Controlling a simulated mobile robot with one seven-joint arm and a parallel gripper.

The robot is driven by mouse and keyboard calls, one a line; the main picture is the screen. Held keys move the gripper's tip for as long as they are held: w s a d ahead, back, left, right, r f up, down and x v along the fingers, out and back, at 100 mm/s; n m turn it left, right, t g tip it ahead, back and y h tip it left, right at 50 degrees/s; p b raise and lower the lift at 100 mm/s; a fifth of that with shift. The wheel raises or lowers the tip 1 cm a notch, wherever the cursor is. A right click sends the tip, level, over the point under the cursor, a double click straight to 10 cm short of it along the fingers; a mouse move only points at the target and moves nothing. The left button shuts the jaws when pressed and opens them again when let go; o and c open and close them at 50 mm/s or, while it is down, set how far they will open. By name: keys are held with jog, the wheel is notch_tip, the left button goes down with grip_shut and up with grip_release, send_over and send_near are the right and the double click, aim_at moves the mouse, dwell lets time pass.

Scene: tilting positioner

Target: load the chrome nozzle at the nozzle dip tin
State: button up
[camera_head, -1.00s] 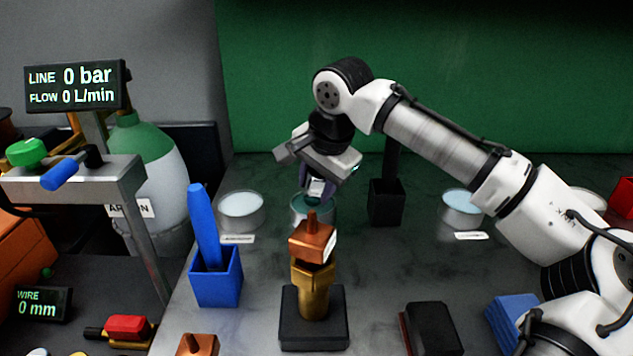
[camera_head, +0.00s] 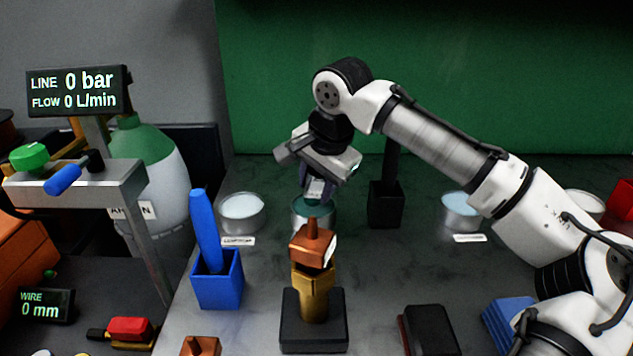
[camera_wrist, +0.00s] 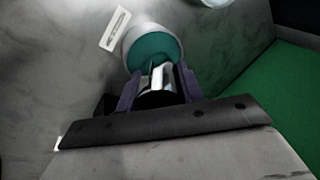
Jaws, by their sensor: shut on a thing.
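The chrome nozzle (camera_wrist: 160,78) is a shiny metal piece between the fingers of my gripper (camera_wrist: 157,72) in the wrist view. My gripper (camera_head: 316,196) is shut on it. In the head view the gripper is directly over a round tin (camera_head: 314,213) with teal contents. In the wrist view the nozzle's far end overlaps the teal inside of that tin (camera_wrist: 150,42). I cannot tell whether the nozzle touches the contents. A white label lies beside the tin in the wrist view; its text is unreadable.
A copper block on a brass piece (camera_head: 313,280) stands on a black base in front of the tin. Pale tins stand left (camera_head: 241,212) and right (camera_head: 461,211). A black holder (camera_head: 386,203) with an upright post and a blue holder (camera_head: 217,279) stand nearby.

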jog(key=shift+r+p, duration=2.55)
jog(key=shift+r, duration=0.65)
